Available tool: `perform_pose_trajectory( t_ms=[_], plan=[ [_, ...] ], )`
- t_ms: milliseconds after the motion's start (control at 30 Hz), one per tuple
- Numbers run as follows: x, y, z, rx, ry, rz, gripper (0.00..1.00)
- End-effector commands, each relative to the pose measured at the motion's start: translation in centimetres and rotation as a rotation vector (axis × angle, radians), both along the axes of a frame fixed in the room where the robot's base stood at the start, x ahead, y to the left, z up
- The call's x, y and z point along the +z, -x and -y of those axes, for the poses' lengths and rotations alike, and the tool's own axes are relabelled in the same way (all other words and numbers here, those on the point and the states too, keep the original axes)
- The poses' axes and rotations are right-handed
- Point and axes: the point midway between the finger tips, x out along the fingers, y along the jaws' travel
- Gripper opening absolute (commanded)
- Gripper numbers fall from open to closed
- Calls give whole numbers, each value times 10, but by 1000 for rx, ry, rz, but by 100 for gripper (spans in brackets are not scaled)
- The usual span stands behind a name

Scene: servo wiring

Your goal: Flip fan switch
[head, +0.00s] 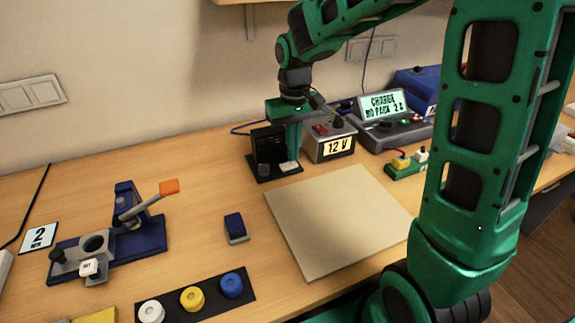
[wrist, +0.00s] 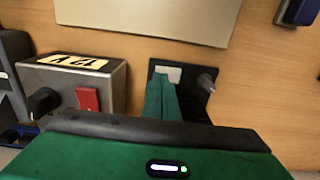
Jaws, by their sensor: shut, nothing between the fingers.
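The fan unit (head: 268,146) is a black box on a dark base plate near the back of the table, partly hidden behind my gripper. A small pale switch (head: 289,167) sits at the front of that plate. It also shows in the wrist view (wrist: 173,73), just beyond the fingertips, beside a short dark peg with a grey end (wrist: 206,82). My gripper (head: 292,156) is shut and empty, pointing down at the switch. Its green fingers (wrist: 160,95) appear to be at or just over the switch; I cannot tell whether they touch it. The switch's position is unclear.
The 12 V supply (head: 328,138), with a red switch and black knob, stands close right of my gripper. A pale square mat (head: 335,215) lies clear in front. A blue lever press (head: 130,220) and several coloured buttons (head: 192,297) are at left and front.

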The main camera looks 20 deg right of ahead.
Motion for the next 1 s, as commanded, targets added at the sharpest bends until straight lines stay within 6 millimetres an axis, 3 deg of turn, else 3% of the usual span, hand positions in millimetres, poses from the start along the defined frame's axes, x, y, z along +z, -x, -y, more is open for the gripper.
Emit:
perform_pose_trajectory(
  t_ms=[1000],
  plan=[
    [-6,0,0,0,0,-1,0]
  ],
)
